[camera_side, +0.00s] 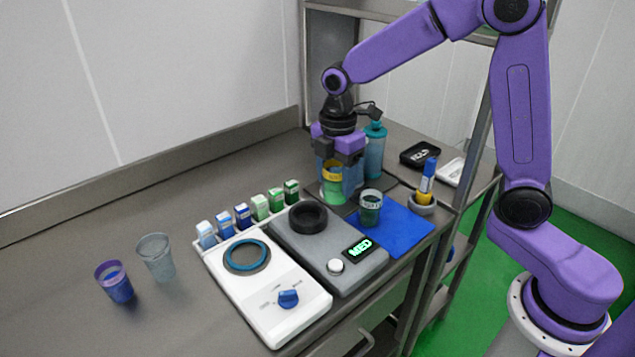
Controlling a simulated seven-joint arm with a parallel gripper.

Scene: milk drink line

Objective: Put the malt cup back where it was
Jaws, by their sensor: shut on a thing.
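My gripper (341,172) points down at the back of the counter. The fingers partly hide this cup. I cannot tell whether its base touches the surface behind the grey device. No label naming malt is readable. A clear cup with dark green contents (371,212) stands on the blue mat (405,232), in front and to the right of the gripper. A purple-rimmed cup with blue contents (117,286) stands at the far left.
An empty clear cup (156,258), a white device with a blue ring and knob (255,310), and a grey device (350,278) reading "MED" stand in front. Several small boxes (242,216) line up behind them. A teal bottle (375,152) is close behind the gripper. The left counter is mostly clear.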

